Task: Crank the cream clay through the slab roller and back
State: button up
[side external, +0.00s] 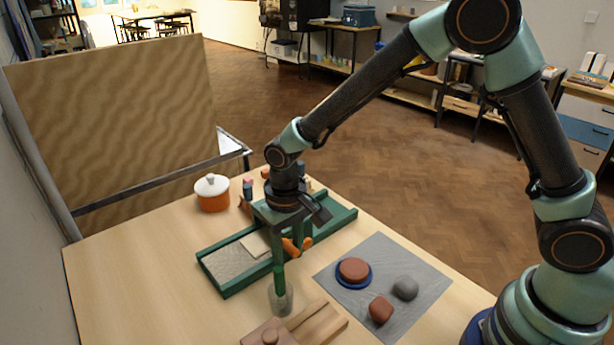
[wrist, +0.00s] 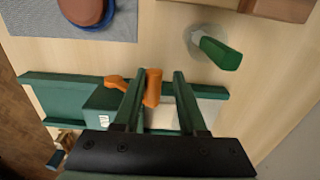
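The slab roller is a long green-railed bed (side external: 222,288) lying across the table; its green housing (wrist: 103,103) shows in the wrist view. A flat cream clay piece (side external: 255,244) lies on the bed left of my gripper, partly covered by it. The orange crank (side external: 291,247) is on the near side of the roller; in the wrist view its upright grip (wrist: 153,88) stands between my fingers, closer to the left one. My gripper (wrist: 158,76) points down over the crank, its fingers apart with a gap visible right of the grip.
A clear round holder with a green-handled tool (wrist: 220,52) stands close in front of the crank. A grey mat (side external: 340,292) at right bears a blue dish with red clay and two lumps. A wooden board (side external: 323,328) lies in front; an orange pot (side external: 213,201) stands behind.

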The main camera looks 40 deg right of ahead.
jog(key=shift+d+r, duration=0.3)
jog(key=shift+d, duration=0.35)
jog(key=shift+d+r, duration=0.35)
jog(key=shift+d, duration=0.25)
jog(key=shift+d+r, duration=0.3)
jog(key=shift+d, duration=0.5)
jog(key=shift+d+r, duration=0.25)
jog(key=shift+d, duration=0.3)
jog(key=shift+d+r, duration=0.25)
jog(key=shift+d, duration=0.4)
jog(key=d, duration=0.2)
jog(key=shift+d, duration=0.4)
